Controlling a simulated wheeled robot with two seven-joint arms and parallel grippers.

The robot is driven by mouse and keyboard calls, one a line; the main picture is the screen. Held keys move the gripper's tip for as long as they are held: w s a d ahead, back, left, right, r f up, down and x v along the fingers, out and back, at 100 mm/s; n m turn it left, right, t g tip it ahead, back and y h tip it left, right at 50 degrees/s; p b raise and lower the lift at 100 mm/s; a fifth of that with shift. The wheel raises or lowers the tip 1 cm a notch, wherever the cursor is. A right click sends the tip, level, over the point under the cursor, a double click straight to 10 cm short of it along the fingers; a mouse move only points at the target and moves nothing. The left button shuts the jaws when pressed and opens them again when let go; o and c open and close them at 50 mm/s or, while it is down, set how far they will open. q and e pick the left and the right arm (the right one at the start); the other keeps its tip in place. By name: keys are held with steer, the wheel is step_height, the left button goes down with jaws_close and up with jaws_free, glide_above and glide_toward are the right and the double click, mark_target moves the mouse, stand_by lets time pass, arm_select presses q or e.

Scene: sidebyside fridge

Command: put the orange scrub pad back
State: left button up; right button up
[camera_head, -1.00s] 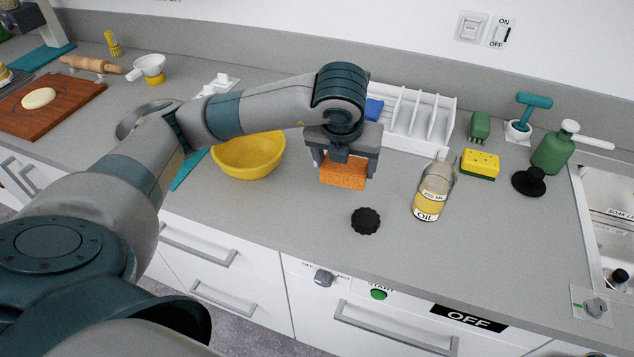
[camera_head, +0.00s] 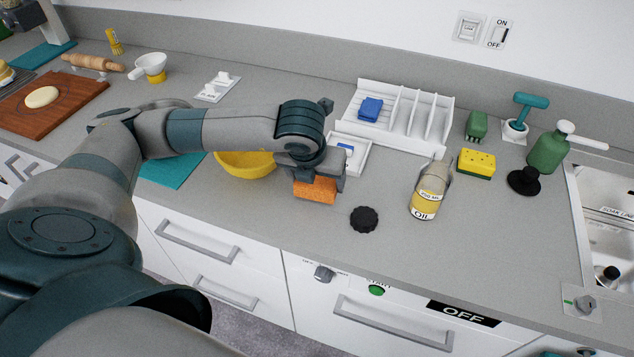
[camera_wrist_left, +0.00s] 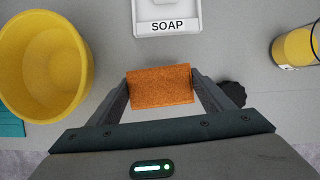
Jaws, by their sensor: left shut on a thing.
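The orange scrub pad (camera_head: 315,190) is held between the fingers of my left gripper (camera_head: 314,182), over the front part of the counter. In the left wrist view the pad (camera_wrist_left: 160,86) sits squarely between both fingertips. I cannot tell exactly how high it is above the counter. A white rack with upright dividers (camera_head: 398,117) stands at the back; a blue pad (camera_head: 370,109) lies in its left part. A white soap tray (camera_head: 350,150) is just behind the gripper; its SOAP label shows in the left wrist view. My right gripper is not in view.
A yellow bowl (camera_head: 245,164) stands left of the gripper. A black cap (camera_head: 364,219) lies in front, right of the pad. An oil bottle (camera_head: 430,192) stands further right, with a yellow sponge (camera_head: 477,163) and green soap bottle (camera_head: 548,152) beyond.

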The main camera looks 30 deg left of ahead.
arm_select(q)
step_height(320, 180, down, 2)
steer(key=shift+f, duration=0.1)
stand_by(0.4)
steer(key=o, duration=1)
